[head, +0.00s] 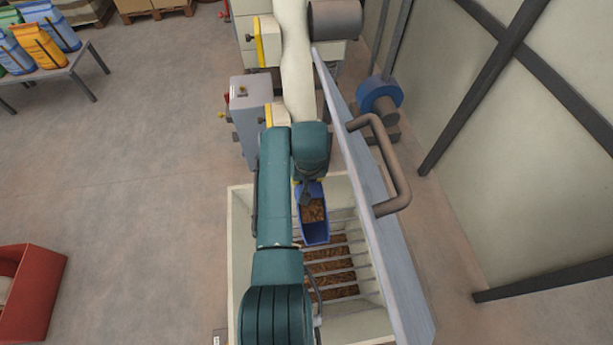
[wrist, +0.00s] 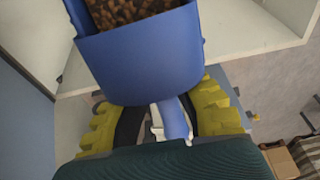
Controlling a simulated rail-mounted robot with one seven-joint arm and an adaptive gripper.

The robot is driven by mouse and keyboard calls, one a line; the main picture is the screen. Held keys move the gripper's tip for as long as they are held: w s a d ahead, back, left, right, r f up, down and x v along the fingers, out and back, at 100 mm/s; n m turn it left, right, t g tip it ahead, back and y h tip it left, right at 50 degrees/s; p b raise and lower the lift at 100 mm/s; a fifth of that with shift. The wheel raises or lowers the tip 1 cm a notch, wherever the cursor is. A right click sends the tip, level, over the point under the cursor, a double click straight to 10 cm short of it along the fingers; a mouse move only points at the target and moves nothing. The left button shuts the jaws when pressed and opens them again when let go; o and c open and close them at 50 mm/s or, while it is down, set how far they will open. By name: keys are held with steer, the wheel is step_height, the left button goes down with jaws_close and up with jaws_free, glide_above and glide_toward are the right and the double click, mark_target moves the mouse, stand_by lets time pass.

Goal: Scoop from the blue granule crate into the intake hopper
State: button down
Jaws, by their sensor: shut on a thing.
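My gripper (wrist: 168,120) has its yellow fingers shut around the handle of a blue scoop (wrist: 140,58). The scoop holds brown granules (wrist: 135,10); in the head view the scoop (head: 316,233) hangs over the cream intake hopper (head: 240,215), with its granules (head: 313,211) still inside. The hopper is open, with a barred grate (head: 335,265) across it and brown granules (head: 332,292) visible between the bars. My arm covers the hopper's left part and most of the gripper in the head view. No blue granule crate can be made out.
A grey lid (head: 365,190) with a brown handle (head: 395,165) stands raised along the hopper's right side. A grey control box (head: 250,120) and a blue motor (head: 379,95) are behind. A red crate (head: 35,290) sits at left. The floor between is clear.

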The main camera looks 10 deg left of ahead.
steer(key=shift+s+d+r+t+p, duration=0.1)
steer(key=shift+r+t+p, duration=0.2)
steer(key=shift+p, duration=0.55)
steer(key=shift+s+a+r+t+p, duration=0.1)
steer(key=shift+r+p, duration=0.35)
steer(key=shift+p, duration=0.35)
steer(key=shift+s+d+r+t+p, duration=0.1)
steer(key=shift+r+t+p, duration=0.2)
steer(key=shift+p, duration=0.55)
steer(key=r+p, duration=0.1)
steer(key=r+t+p, duration=0.1)
steer(key=p, duration=0.1)
steer(key=shift+s+d+y, duration=0.1)
steer(key=shift+s+y, duration=0.3)
steer(key=shift+s+d+r+t+p, duration=0.15)
steer(key=shift+s+r+t+p, duration=0.4)
steer(key=shift+t+p, duration=0.35)
steer(key=s+d+r+t+y+b, duration=0.1)
steer(key=s+r+t+b, duration=0.1)
steer(key=s+t+b, duration=0.3)
steer(key=s+d+r+t+y+b, duration=0.2)
steer(key=s+t+b, duration=0.3)
steer(key=b, duration=0.6)
steer(key=shift+s+d+r+t, duration=0.2)
steer(key=shift+s+r+t, duration=0.1)
steer(key=shift+s, duration=0.75)
